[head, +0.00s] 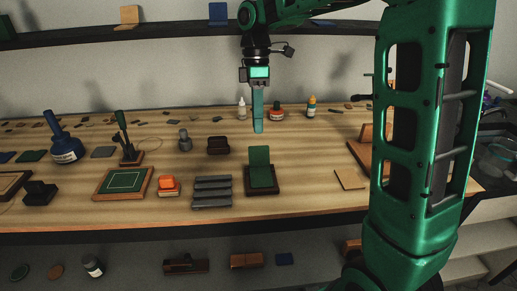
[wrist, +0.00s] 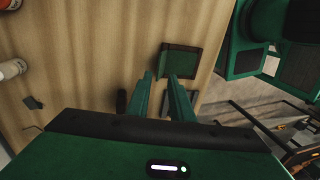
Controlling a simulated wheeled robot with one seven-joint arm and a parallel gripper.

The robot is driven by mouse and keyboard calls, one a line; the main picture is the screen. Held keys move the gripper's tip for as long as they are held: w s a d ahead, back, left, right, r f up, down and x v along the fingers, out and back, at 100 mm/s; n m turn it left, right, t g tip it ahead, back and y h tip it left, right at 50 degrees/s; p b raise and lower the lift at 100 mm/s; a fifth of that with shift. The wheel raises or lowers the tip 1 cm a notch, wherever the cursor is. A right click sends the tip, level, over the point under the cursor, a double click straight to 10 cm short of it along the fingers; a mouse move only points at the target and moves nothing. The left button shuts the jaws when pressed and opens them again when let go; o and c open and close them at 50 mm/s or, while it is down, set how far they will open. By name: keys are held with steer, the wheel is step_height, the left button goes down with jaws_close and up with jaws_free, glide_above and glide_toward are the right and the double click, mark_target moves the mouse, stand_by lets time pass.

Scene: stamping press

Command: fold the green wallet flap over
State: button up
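The green wallet (head: 259,161) sits near the front middle of the wooden bench, with its green flap standing up from a dark base with a brown rim (head: 262,190). In the wrist view the wallet (wrist: 182,60) shows as a dark green square with a brown border, just beyond my fingertips. My gripper (head: 258,131) hangs fingers down above the bench, above and behind the flap in the head view, and appears apart from it. The wrist view shows my gripper (wrist: 160,76) with a gap between its two green fingers and nothing held.
Left of the wallet lie a stack of grey bars (head: 212,191), an orange stamp (head: 168,186) and a framed green pad (head: 123,182). A dark brown block (head: 218,145) stands behind. A flat tan piece (head: 350,179) lies to the right, with bare wood between.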

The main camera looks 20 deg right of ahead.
mark_target(259, 147)
steer(key=x, duration=0.6)
steer(key=shift+s+d, duration=0.1)
jaws_close()
steer(key=shift+s+a+r+t, duration=0.15)
steer(key=shift+s+a+t, duration=0.15)
steer(key=shift+s+t, duration=0.3)
steer(key=s+t, duration=0.1)
steer(key=s+t+h, duration=0.1)
steer(key=t, duration=0.1)
steer(key=shift+s+a+r+t+h, duration=0.1)
steer(key=shift+a+t+h, duration=0.15)
steer(key=shift+t+h, duration=0.05)
steer(key=t, duration=0.1)
steer(key=s+t, duration=0.1)
steer(key=s+t+h, duration=0.1)
steer(key=shift+s+a+f+t, duration=0.15)
steer(key=shift+a+f+t, duration=0.1)
steer(key=shift+t, duration=0.05)
steer(key=shift+s+a+f+t, duration=0.25)
steer(key=shift+s+t, duration=0.25)
steer(key=shift+t, duration=0.3)
steer(key=shift+o, duration=0.9)
jaws_free()
steer(key=shift+d, duration=0.1)
steer(key=shift+c, duration=1.3)
